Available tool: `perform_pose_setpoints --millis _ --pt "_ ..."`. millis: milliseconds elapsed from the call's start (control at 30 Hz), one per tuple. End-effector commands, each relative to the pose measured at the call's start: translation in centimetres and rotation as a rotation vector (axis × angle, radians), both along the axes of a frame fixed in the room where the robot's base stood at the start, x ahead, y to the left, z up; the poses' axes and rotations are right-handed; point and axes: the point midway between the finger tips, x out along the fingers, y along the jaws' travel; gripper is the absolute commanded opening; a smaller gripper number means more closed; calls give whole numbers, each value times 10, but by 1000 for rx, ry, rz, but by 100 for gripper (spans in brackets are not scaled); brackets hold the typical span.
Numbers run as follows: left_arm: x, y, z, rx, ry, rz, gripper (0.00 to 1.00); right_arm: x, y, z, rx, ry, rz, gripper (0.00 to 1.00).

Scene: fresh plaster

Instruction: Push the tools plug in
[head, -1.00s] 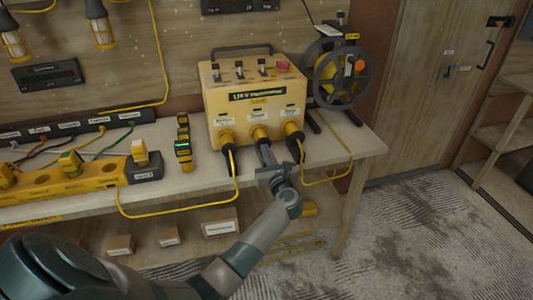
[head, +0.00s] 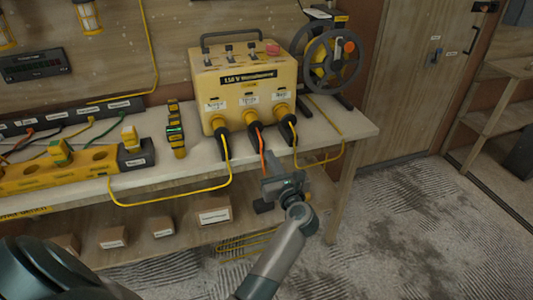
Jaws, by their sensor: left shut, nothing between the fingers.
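The yellow power box (head: 246,85) stands on the bench with three yellow sockets along its lower front. Each socket holds a black plug with a cord. The middle plug (head: 255,128), under a label too blurred to read surely, has an orange cord and appears to be the tools plug. It sits in its collar; I cannot tell whether it is fully seated. The left plug (head: 223,140) and right plug (head: 288,128) have yellow cords. My left gripper (head: 270,183) is shut and empty, below and in front of the middle plug, apart from it. My right gripper is out of view.
A cable reel (head: 331,62) stands right of the box. A yellow power strip (head: 85,165) and small meters (head: 174,130) are at left. Yellow cords loop over the bench's front edge. Cartons (head: 214,215) lie on the lower shelf. The floor at right is clear.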

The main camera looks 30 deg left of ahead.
Motion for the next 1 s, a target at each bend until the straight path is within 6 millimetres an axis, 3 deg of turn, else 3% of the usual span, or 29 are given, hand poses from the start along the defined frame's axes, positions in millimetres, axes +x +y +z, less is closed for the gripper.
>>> perform_pose_setpoints --millis 200,800,1000 --pt "-9 -10 -1 1 1 0 0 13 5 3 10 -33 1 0" --pt "-9 -11 -1 5 5 0 0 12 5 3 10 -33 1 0" --pt "-10 -16 -14 135 83 -24 0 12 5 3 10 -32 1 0"
